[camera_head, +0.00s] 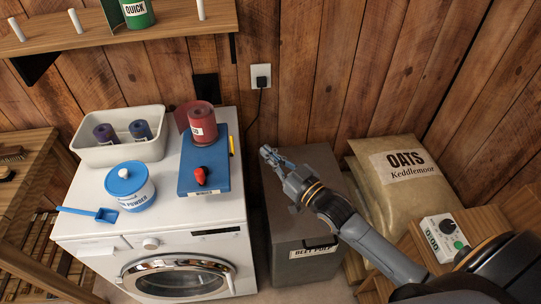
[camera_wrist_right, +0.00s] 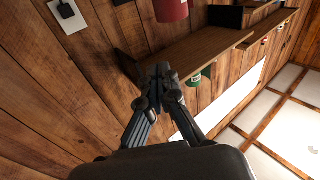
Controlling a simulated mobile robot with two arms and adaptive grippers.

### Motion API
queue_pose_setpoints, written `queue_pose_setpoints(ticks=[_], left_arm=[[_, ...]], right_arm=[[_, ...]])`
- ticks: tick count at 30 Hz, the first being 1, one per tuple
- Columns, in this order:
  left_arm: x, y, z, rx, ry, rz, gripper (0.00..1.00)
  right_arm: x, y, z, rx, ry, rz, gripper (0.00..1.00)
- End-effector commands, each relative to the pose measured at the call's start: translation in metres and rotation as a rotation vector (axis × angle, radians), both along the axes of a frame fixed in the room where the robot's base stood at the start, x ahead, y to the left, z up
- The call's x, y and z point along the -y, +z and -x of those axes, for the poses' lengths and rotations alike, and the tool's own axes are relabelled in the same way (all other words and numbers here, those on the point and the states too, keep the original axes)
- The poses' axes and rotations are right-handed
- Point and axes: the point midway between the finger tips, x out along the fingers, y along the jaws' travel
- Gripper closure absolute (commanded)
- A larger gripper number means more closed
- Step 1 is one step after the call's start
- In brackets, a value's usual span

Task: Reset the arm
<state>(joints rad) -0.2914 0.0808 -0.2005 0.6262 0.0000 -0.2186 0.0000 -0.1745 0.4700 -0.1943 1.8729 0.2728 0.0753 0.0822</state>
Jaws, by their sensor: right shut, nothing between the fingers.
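My right arm comes in from the lower right in the head view. Its gripper (camera_head: 269,153) is over the grey bin, just right of the washing machine. The fingers are shut and empty; the right wrist view shows the fingertips (camera_wrist_right: 159,72) together with nothing between them. My left gripper is not in either view.
The washing machine (camera_head: 93,237) carries a white tub (camera_head: 90,156), a powder tub (camera_head: 132,193), a blue scoop (camera_head: 100,214) and a blue box (camera_head: 203,179) with a red roll (camera_head: 202,127). A grey bin (camera_head: 290,235) and oats sack (camera_head: 385,205) stand right. A shelf (camera_head: 70,37) hangs above.

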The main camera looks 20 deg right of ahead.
Motion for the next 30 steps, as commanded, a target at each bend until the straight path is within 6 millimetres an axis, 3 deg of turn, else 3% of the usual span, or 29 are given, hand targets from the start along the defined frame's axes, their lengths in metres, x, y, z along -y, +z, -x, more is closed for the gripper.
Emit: queue_pose_setpoints(ticks=[6,16,19,23,26,30], left_arm=[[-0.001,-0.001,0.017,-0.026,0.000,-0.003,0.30],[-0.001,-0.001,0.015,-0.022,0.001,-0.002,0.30],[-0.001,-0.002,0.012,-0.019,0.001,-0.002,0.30],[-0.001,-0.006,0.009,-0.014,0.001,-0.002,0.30],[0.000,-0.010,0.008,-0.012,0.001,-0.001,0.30],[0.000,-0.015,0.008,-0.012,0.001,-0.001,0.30]], right_arm=[[0.001,0.001,0.001,0.000,0.000,0.000,1.00],[0.000,0.000,0.001,-0.001,0.000,-0.001,1.00],[0.004,-0.015,0.000,-0.028,-0.011,0.005,1.00],[0.016,-0.075,0.001,-0.138,-0.056,0.032,1.00],[0.029,-0.147,0.011,-0.272,-0.102,0.065,1.00],[0.043,-0.250,0.043,-0.473,-0.154,0.115,1.00]])
